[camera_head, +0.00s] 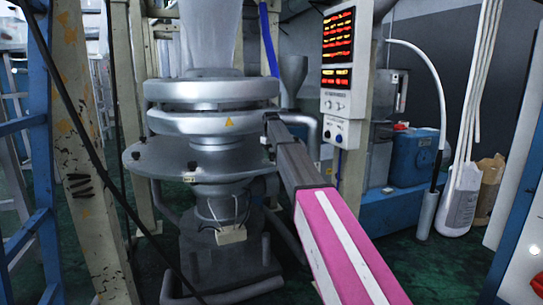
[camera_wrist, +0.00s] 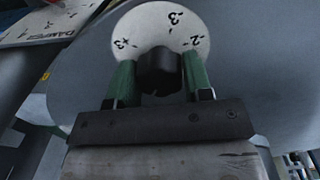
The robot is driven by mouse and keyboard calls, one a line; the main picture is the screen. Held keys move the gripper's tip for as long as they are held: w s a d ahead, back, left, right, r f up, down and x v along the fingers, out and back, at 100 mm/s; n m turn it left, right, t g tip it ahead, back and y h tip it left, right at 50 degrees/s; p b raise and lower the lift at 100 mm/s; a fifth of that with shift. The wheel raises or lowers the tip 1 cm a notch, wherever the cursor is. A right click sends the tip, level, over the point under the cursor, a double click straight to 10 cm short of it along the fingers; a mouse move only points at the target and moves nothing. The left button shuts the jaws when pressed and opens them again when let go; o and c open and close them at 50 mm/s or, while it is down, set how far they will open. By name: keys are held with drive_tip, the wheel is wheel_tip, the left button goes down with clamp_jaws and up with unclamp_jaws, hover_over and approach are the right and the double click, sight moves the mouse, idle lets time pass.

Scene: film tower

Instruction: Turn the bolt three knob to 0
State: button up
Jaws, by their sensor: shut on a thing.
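In the wrist view, a black round knob (camera_wrist: 160,62) stands in front of a white round dial (camera_wrist: 150,20). The dial shows the marks -3 at the top, -2 at the right and +3 at the left; its lower part is hidden. The green fingers of my gripper (camera_wrist: 160,82) are shut on the knob, one on each side. I cannot make out a pointer on the knob. In the head view, my gripper (camera_head: 271,119) reaches the right side of the silver ring assembly (camera_head: 190,123), and the knob is hidden there.
A white plate lettered DAMPER (camera_wrist: 45,30) is at the upper left in the wrist view. In the head view, a grey round flange (camera_head: 160,163) with dark bolts lies below the rings. A control panel (camera_head: 342,75) with lit readouts stands right of my arm. A beige post (camera_head: 85,150) stands left.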

sight(272, 153)
drive_tip(key=n, duration=0.4)
drive_tip(key=shift+n, duration=0.3)
drive_tip(key=shift+d+n, duration=0.1)
drive_tip(key=shift+n, duration=2.4)
drive_tip(key=o, duration=0.9)
wheel_tip(272, 153, up, 11)
drive_tip(key=shift+s+f, duration=0.1)
drive_tip(key=shift+s, duration=0.05)
drive_tip(key=shift+s, duration=0.1)
